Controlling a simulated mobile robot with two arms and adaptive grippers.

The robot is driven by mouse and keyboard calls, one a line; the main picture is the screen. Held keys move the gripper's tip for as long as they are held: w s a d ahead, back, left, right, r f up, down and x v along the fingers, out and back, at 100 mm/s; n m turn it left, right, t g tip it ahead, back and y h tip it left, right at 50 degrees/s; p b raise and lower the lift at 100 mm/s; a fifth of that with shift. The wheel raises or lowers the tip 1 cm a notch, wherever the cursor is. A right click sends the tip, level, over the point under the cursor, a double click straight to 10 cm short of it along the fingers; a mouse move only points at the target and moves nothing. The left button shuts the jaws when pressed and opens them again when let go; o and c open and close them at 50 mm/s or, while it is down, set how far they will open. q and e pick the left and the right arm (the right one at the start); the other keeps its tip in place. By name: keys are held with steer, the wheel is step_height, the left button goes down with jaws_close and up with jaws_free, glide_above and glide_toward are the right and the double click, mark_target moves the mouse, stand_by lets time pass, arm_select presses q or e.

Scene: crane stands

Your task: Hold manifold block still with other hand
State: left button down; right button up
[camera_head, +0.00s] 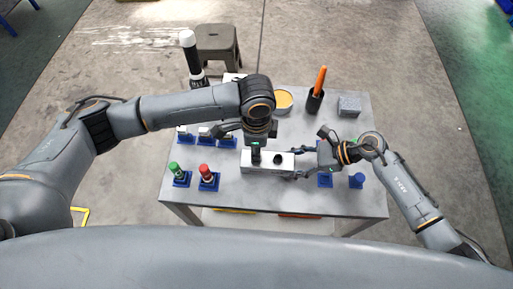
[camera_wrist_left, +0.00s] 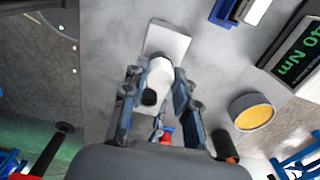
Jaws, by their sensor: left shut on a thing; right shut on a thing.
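The manifold block (camera_head: 267,168) is a pale rectangular block lying on the grey table, with a dark round port in its top; its pale end also shows in the left wrist view (camera_wrist_left: 168,40). My right gripper (camera_head: 297,164) comes in from the right and is shut on the block's right end. My left gripper (camera_head: 256,148) is above the block's left part, pointing down. It is shut on a white cylindrical part (camera_wrist_left: 160,74) standing over the block. Whether this part is seated in a port is hidden by the fingers.
Green-topped (camera_head: 175,170) and red-topped (camera_head: 206,172) parts stand in blue holders at the left. More blue holders (camera_head: 325,180) are at the right. A yellow-filled round container (camera_head: 283,100), a dark cup with an orange tool (camera_head: 317,92) and a grey box (camera_head: 349,105) stand behind.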

arm_select(q)
steer(key=m, duration=0.5)
stand_by(0.4)
steer(key=shift+m, duration=1)
steer(key=m, duration=0.3)
steer(key=shift+m, duration=0.3)
steer(key=shift+m, duration=0.5)
steer(key=m, duration=0.3)
steer(key=shift+m, duration=0.4)
